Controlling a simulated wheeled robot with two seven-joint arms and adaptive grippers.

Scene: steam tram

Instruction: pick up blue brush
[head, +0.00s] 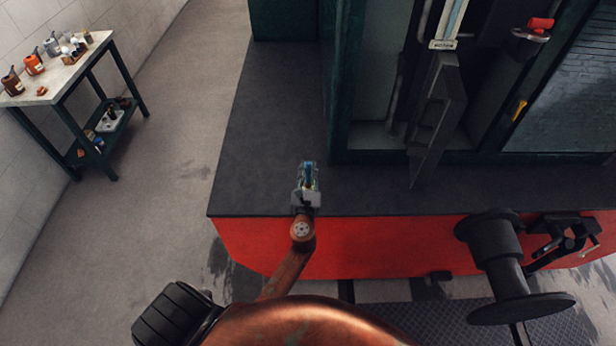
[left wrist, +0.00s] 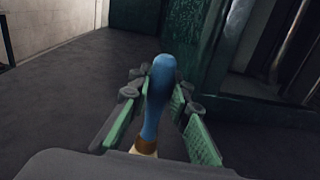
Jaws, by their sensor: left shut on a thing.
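The blue brush shows in the left wrist view (left wrist: 158,92) as a blue handle with a brown band and a pale part at its lower end. My left gripper (left wrist: 160,105) is shut on it, with a green-padded finger on each side of the handle. In the head view my left gripper (head: 309,172) is over the dark deck of the tram near its front edge, and a bit of the blue brush (head: 308,170) shows between the fingers. The lower end of the brush is partly hidden. My right gripper is not in view.
The tram's dark deck (head: 265,130) ends at a red front beam (head: 375,245) with a black buffer (head: 500,260). A green cab post (head: 350,80) stands right of my gripper. A workbench (head: 45,95) with several cans stands far left. Open floor lies between.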

